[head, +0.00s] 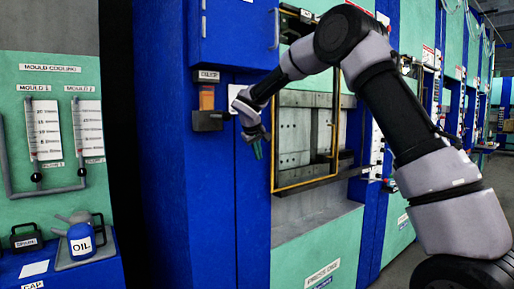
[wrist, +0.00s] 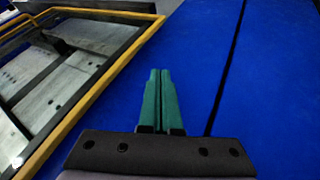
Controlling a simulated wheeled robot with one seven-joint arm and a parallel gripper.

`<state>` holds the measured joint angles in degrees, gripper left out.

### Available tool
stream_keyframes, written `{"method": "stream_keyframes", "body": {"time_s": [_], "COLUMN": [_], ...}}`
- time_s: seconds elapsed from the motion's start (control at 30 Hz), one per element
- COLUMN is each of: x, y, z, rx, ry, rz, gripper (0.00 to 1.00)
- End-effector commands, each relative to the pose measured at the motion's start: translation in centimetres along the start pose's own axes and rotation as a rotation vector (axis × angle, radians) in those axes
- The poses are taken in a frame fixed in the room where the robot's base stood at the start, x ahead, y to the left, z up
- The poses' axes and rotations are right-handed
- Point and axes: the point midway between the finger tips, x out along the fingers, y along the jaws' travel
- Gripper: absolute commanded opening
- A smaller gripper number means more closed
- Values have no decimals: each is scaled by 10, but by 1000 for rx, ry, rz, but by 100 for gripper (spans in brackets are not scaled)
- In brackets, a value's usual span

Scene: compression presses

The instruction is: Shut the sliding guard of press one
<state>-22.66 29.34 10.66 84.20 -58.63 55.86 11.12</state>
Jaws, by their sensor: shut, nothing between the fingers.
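Press one shows in the head view, with a blurred label plate (head: 322,272) that seems to read press one on its green lower front. Its guard (head: 300,184) is a yellow-edged frame in front of the grey platens. I cannot tell for sure how far the guard stands open. The yellow frame also shows at the left of the wrist view (wrist: 96,99). My gripper (head: 257,150) has its green fingers together and empty. It is just left of the yellow frame's left edge, in front of the blue panel, apart from the frame. In the wrist view the fingertips (wrist: 159,73) point along the blue panel.
A small box with an orange window (head: 207,98) sticks out of the blue column left of my gripper. A blue cabinet with a handle (head: 238,30) hangs above. An oil can (head: 82,240) stands on a blue bench at lower left. More presses line the right.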

Motion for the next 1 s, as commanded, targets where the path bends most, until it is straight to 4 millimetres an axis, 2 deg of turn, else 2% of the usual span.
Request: {"method": "stream_keyframes", "body": {"time_s": [0.03, 0.17, 0.3, 0.5, 1.0], "x": [12, 39, 47, 54, 56], "y": [0, 0, 21, 34, 40], "z": [1, 1, 0, 0, 0], "rx": [-1, 0, 3, 0, 1], "ry": [-2, -2, 0, 1, 1], "rz": [0, 0, 1, 0, 1], "gripper": [0, 0, 0, 0, 0]}}
